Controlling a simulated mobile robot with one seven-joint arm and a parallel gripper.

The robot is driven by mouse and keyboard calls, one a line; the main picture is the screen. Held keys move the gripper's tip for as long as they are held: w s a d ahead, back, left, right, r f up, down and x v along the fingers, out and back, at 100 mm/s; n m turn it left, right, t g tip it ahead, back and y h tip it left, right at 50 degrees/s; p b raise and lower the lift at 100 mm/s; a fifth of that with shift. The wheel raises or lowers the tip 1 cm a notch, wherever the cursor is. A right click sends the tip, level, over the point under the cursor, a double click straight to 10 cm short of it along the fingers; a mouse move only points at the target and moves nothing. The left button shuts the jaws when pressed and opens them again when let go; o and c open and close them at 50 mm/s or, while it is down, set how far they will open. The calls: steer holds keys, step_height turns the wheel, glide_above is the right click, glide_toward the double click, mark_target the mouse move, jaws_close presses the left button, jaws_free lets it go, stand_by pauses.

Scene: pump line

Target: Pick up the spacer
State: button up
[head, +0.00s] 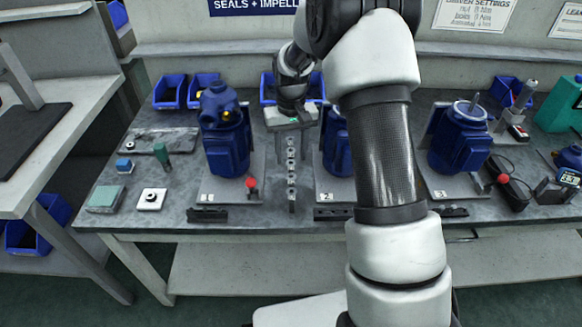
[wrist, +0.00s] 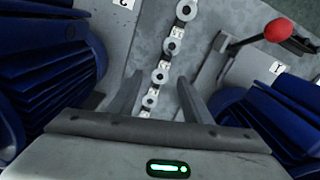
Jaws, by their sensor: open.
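A narrow row of small grey ring-shaped parts (head: 291,180) with white labels lies on the bench between the pumps marked 1 and 2. The row also shows in the wrist view (wrist: 171,47). I cannot tell which ring, if any, is the spacer. My gripper (head: 291,143) is above the far end of the row, pointing down. In the wrist view my gripper (wrist: 158,98) has its two fingers apart, with the near rings showing between them. Nothing is held. The palm hides the closest end of the row.
Blue pump 1 (head: 226,140) stands close on the left, with a red-knobbed lever (head: 251,184) at its base. Blue pump 2 (head: 337,150) is close on the right, partly behind my arm. A white plate with a ring (head: 152,199) lies at the left.

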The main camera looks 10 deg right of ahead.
steer(key=shift+f, duration=0.35)
steer(key=shift+f, duration=0.25)
stand_by(0.3)
steer(key=c, duration=1.1)
